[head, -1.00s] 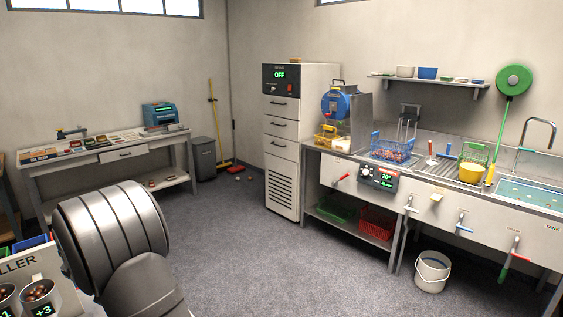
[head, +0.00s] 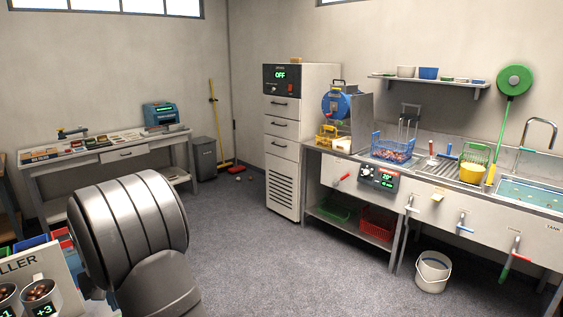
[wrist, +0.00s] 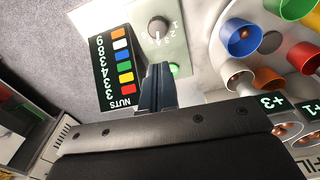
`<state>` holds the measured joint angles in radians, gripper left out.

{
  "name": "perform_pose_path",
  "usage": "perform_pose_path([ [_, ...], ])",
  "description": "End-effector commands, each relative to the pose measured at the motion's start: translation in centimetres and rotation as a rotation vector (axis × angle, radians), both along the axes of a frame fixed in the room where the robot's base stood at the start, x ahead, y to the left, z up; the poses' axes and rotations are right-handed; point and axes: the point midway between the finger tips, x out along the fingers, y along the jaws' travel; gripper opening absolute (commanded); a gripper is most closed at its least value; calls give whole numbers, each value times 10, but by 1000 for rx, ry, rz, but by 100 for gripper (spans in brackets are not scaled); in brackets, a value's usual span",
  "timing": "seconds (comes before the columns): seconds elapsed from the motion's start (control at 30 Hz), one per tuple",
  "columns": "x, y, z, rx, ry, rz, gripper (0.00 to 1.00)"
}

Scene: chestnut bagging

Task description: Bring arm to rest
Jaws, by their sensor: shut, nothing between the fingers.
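My gripper (wrist: 158,88) shows in the wrist view with its dark fingers shut together and nothing held. In that view its fingertips are over or near a pale panel (wrist: 177,60) with a round knob and a lit green button (wrist: 174,70); I cannot tell whether they touch it. A black card (wrist: 120,68) marked NUTS with coloured squares and numbers lies left of the fingers. In the head view my grey arm link stands at the lower left, and the gripper is out of the picture.
Coloured cups (wrist: 240,37) sit right of the fingers in the wrist view. Chestnut cups (head: 42,290) stand at the head view's lower left. A white cabinet (head: 300,150), a sink bench (head: 450,200), a workbench (head: 100,160) and a white bucket (head: 432,272) surround open floor (head: 260,250).

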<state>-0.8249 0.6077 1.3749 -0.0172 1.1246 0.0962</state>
Motion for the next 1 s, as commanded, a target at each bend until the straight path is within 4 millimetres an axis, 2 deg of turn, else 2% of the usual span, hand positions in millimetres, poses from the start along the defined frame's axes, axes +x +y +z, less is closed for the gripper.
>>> perform_pose_path([
  [0.2, 0, 3, -25, 64, -54, 11, 0],
  [0.6, -2, 5, -62, 183, -154, 25, 0],
  [1.0, -5, 4, -78, 250, -214, 31, 0],
])
